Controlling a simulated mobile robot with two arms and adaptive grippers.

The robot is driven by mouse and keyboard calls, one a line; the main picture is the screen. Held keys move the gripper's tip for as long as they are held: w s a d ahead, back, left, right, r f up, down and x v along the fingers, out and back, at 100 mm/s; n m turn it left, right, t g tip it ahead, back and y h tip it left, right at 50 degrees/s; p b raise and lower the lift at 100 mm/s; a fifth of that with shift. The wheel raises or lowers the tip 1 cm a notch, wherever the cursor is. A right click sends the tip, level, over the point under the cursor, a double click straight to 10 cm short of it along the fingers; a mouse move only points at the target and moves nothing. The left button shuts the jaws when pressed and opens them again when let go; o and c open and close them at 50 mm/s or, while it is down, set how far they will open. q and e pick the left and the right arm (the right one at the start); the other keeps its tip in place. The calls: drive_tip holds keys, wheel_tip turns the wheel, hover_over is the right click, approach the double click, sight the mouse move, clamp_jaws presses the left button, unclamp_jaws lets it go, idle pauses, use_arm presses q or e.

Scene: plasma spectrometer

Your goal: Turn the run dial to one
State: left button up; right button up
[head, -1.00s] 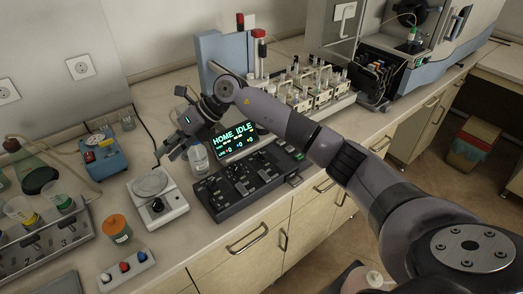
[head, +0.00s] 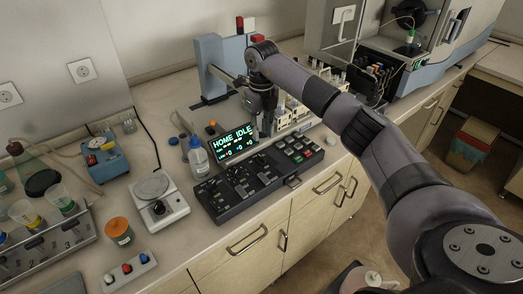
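A black control panel (head: 240,187) lies at the counter's front edge, with several black dials and levers on its left and a keypad on its right. I cannot read the labels, so I cannot tell which control is the run dial. A display (head: 232,142) behind it reads HOME IDLE in green. My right gripper (head: 265,128) points down just behind the right end of the display, apart from the dials. Its fingers are dark and partly hidden, and I cannot tell whether they are open. My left gripper is not in view.
A wash bottle (head: 198,158) stands left of the display. A balance (head: 158,197) sits left of the panel. Racks of vials (head: 300,105) and a blue column (head: 212,65) stand behind my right arm. The counter in front of the wash bottle is narrow.

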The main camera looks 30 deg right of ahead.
sight(261, 157)
wheel_tip(261, 157, down, 10)
drive_tip(key=shift+r+p, duration=0.15)
drive_tip(key=shift+p, duration=0.9)
drive_tip(key=shift+c, duration=0.2)
clamp_jaws()
